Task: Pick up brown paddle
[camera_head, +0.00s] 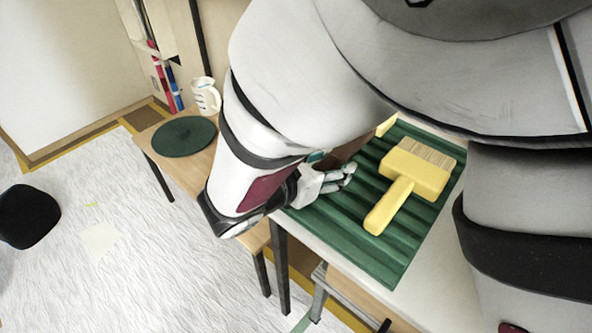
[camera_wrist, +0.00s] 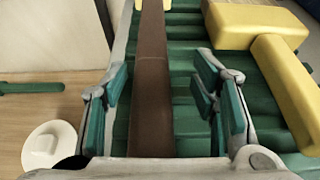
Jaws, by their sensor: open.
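The brown paddle (camera_wrist: 152,85) shows in the wrist view as a long flat brown strip on the green ridged tray (camera_wrist: 190,115). It runs from the top edge down between the two sides of my gripper (camera_wrist: 162,85). The fingers are open, one side to the left of the paddle and one to the right, with gaps showing. I cannot tell their height over it. In the head view my gripper (camera_head: 340,177) is over the left part of the tray (camera_head: 378,258). Only a small brown part of the paddle (camera_head: 345,152) shows there; my arm hides the rest.
A yellow wide brush (camera_head: 400,188) lies on the tray right of my gripper, its handle (camera_wrist: 288,85) close to the right fingers. A smaller yellow piece (camera_head: 386,125) is at the tray's far edge. A wooden bench at left holds a green disc (camera_head: 183,136) and white mug (camera_head: 206,96).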

